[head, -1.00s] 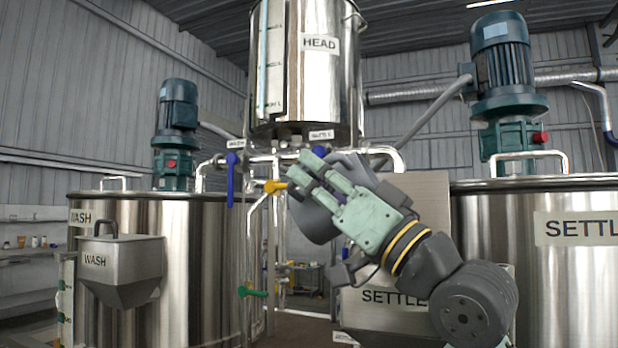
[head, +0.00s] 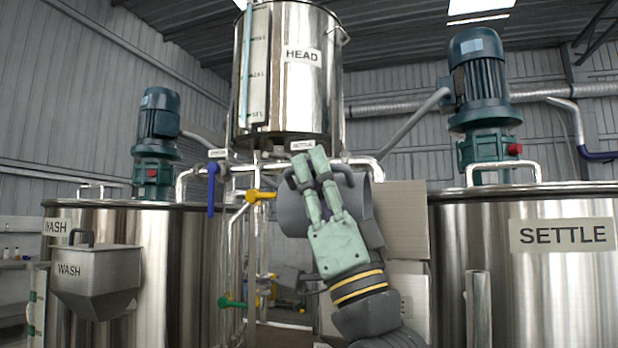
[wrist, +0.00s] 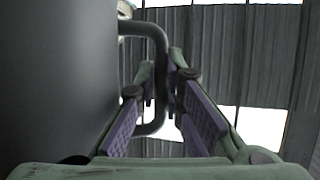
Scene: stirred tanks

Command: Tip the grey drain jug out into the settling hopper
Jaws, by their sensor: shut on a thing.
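The grey drain jug (head: 293,213) hangs in front of the pipework below the HEAD tank, tilted well over onto its side. My gripper (head: 309,170) is shut on its dark handle, with the fingers pointing up. In the wrist view, the jug's dark side (wrist: 60,80) fills the left, and the handle (wrist: 158,50) passes between my fingers (wrist: 160,98). The jug's inside is not visible, and no pouring stream shows. The settling hopper (head: 415,298) is mostly hidden behind my arm, below and right of the jug, with its label covered.
A flat grey panel (head: 403,225) stands upright just right of the jug. The SETTLE tank (head: 560,270) is at the right, and the WASH tank (head: 180,270) with its hopper (head: 97,280) at the left. Blue (head: 212,185), yellow (head: 261,195) and green (head: 232,302) valve handles are left of the jug.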

